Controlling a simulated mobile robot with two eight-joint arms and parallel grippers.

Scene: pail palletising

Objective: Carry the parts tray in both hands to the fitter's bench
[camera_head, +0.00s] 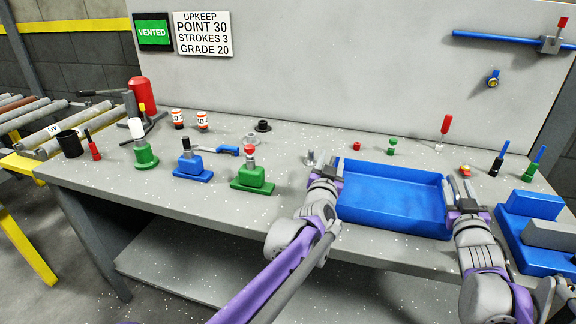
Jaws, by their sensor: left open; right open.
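The blue parts tray (395,221) sits on the grey bench (110,184) near its front edge, in the right half of the head view. It looks empty. My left gripper (338,166) is open at the tray's left side, by its back left corner. My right gripper (458,186) is open at the tray's right side. I cannot tell whether either gripper touches the tray's rim. Parts of the tray's side walls are hidden behind my grippers.
Green and blue fixtures (253,181) stand left of the tray. A blue block holder (532,232) stands close on the right. A roller conveyor (40,135) is at far left. A sign board (203,34) hangs behind.

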